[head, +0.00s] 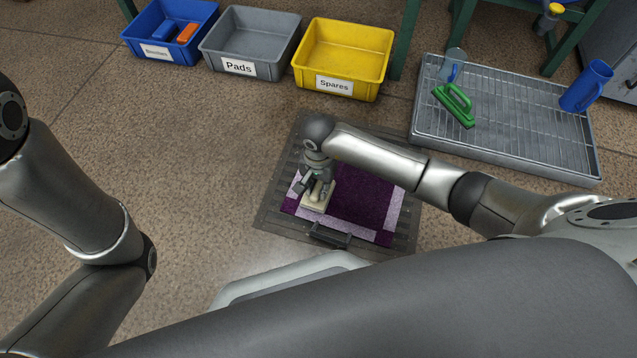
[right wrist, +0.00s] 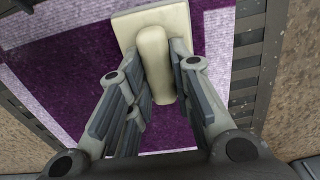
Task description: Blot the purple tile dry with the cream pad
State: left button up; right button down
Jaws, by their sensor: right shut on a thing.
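The purple tile (head: 357,200) has a lighter lilac border and lies in a dark grey frame on the floor. The cream pad (head: 317,196) is at the tile's left part, over the border and the darker purple. My right gripper (head: 318,186) is above the pad. In the right wrist view, the gripper (right wrist: 160,70) is shut on the ridge handle of the cream pad (right wrist: 133,25), a finger on each side. The pad looks flat against the tile (right wrist: 208,35), though contact is hard to confirm. My left arm shows at the left; its gripper is out of view.
A blue bin (head: 140,35) holding brushes, an empty grey Pads bin (head: 270,65) and an empty yellow Spares bin (head: 345,60) stand behind the frame. A metal rack tray (head: 520,145) at right carries a green scrubber (head: 455,105), a clear cup (head: 453,64) and a blue jug (head: 586,87).

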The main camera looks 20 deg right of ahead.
dwell(0.3)
notch_tip(320, 180, up, 4)
jog(key=p, duration=0.4)
jog(key=shift+r, duration=0.25)
